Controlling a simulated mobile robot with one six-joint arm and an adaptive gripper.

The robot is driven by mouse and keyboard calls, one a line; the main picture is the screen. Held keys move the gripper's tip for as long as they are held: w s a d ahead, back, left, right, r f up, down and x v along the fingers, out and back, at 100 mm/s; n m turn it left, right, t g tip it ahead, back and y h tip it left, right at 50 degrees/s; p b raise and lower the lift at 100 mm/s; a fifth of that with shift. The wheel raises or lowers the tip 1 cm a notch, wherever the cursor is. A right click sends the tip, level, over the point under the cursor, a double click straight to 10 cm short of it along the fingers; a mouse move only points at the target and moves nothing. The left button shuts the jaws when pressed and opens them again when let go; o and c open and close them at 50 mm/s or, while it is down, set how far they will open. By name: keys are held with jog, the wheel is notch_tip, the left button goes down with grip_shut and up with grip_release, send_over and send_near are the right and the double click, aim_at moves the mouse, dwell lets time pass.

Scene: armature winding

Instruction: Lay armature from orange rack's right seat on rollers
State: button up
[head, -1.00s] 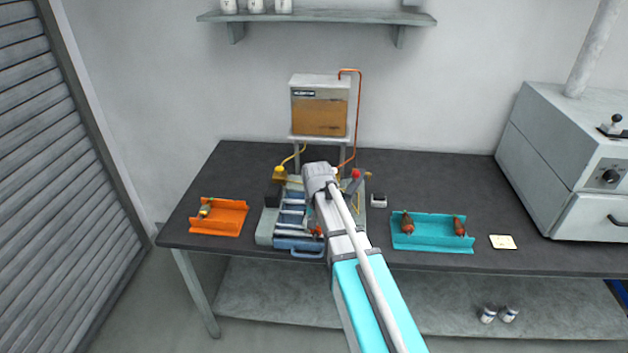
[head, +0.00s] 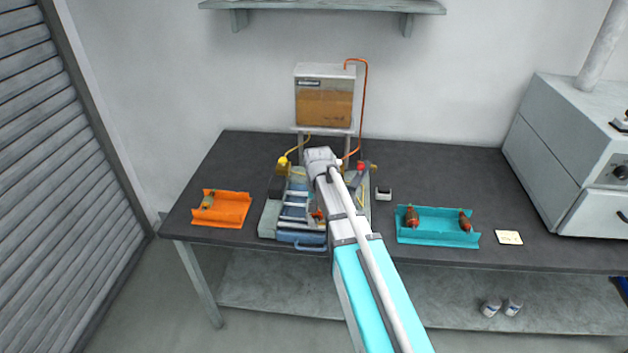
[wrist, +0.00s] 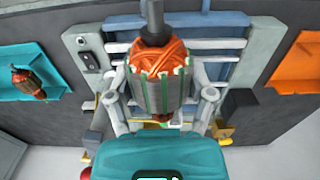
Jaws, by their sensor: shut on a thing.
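My gripper (wrist: 160,108) is shut on an armature (wrist: 158,72) with orange windings, a grey slotted core and a dark shaft. In the wrist view the armature is above the blue machine with pale rollers (wrist: 207,45); I cannot tell whether it touches them. In the head view the rollers (head: 294,212) show left of my arm, which hides most of the gripper and the armature. The orange rack (head: 232,211) stands left of the machine, with one armature (head: 207,201) in its left seat and its right seat empty.
A teal rack (head: 440,239) with two armatures stands right of the machine. A tank (head: 324,100) with an orange hose stands behind it. A small grey box (head: 384,194) and a pale card (head: 509,237) lie on the dark bench. A large grey cabinet (head: 570,165) stands at far right.

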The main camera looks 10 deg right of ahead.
jog(key=w+d+r+p, duration=0.1)
jog(key=w, duration=1.1)
jog(key=shift+w+d, duration=0.25)
jog(key=shift+w, duration=0.1)
jog(key=shift+f, duration=0.1)
notch_tip(320, 180, down, 8)
jog(key=b, duration=0.8)
jog(key=shift+f+b, duration=0.25)
jog(key=shift+b, duration=0.15)
jog(key=shift+s, duration=0.2)
jog(key=shift+f+b, duration=0.5)
jog(key=shift+f, duration=0.05)
dwell(1.3)
jog(key=o, duration=1.3)
jog(key=shift+r, duration=0.1)
